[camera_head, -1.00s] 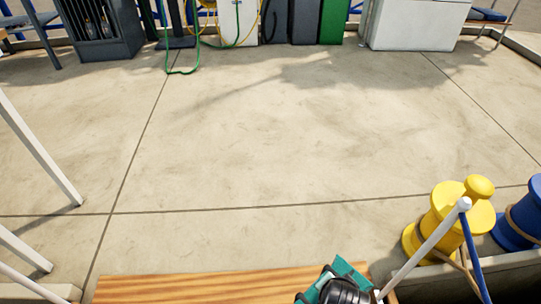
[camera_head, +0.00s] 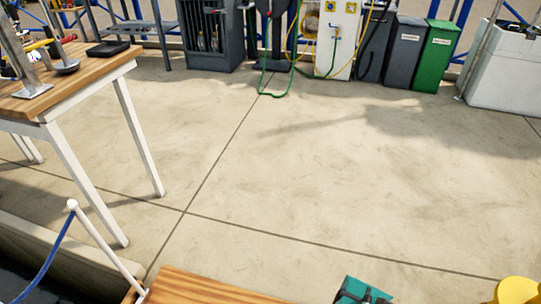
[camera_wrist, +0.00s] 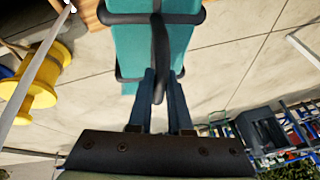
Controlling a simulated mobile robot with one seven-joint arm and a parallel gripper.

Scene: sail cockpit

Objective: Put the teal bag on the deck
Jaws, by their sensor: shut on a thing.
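The teal bag (camera_head: 362,291) shows in part at the bottom edge of the head view, with dark straps across it. In the wrist view the bag (camera_wrist: 190,45) fills the upper middle, with dark straps running across and down it. My gripper (camera_wrist: 160,88) is shut on the bag at its near end, around a dark strap or handle. The bag seems held up, with the pavement behind it. A wooden planked surface (camera_head: 205,289) lies at the bottom of the head view; I cannot tell whether it is the deck.
A white-legged wooden table (camera_head: 75,75) with tools stands at left. A white post (camera_head: 105,240) with a blue rope is at lower left. A yellow bollard (camera_head: 517,291) is at lower right. Cabinets and a green bin (camera_head: 436,55) line the back. The pavement between is clear.

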